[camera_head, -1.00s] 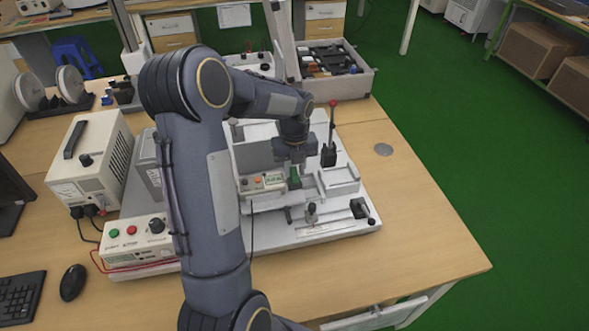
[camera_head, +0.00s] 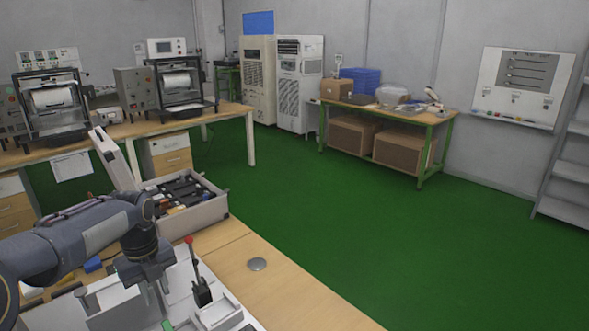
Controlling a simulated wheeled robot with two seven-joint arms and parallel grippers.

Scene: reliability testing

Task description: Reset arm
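My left arm comes in from the left edge, and its dark gripper (camera_head: 153,290) points down over the white test fixture (camera_head: 118,308) at the bottom left. The finger gap is too small and dark to read. A small green piece (camera_head: 167,325) shows just below the gripper at the bottom edge; I cannot tell whether they touch. A red-knobbed lever (camera_head: 201,288) stands on the fixture to the right of the gripper. The lower part of the fixture is cut off by the frame. My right gripper is out of view.
An open grey case (camera_head: 213,212) of small parts stands behind the fixture on the wooden table (camera_head: 285,305). Green floor lies open to the right. A green-framed bench (camera_head: 437,150) with cardboard boxes (camera_head: 401,150), white cabinets (camera_head: 300,88) and a shelf (camera_head: 567,170) stand farther off.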

